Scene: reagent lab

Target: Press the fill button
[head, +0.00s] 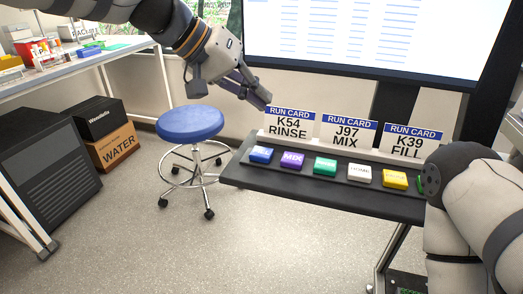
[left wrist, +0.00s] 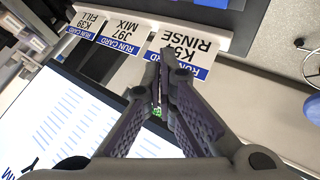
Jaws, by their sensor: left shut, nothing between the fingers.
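A row of coloured buttons lies on a dark shelf (head: 240,172): blue (head: 261,154), purple (head: 292,160) reading MIX, green (head: 325,167), white (head: 360,172) and yellow (head: 395,179). The other labels are too small to read surely, so I cannot tell which is the fill button. A green edge shows beside my right arm, which hides the rest. Behind stand run cards K54 RINSE (head: 288,123), J97 MIX (head: 347,130) and K39 FILL (head: 412,141). My left gripper (head: 264,100) is shut and empty, raised near the RINSE card; it also shows in the left wrist view (left wrist: 163,82).
A large screen (head: 370,35) stands behind the cards. A blue stool (head: 190,124) is left of the shelf. Boxes (head: 113,147) and a white bench (head: 90,60) are at the left. My right arm covers the shelf's right end; its gripper is out of view.

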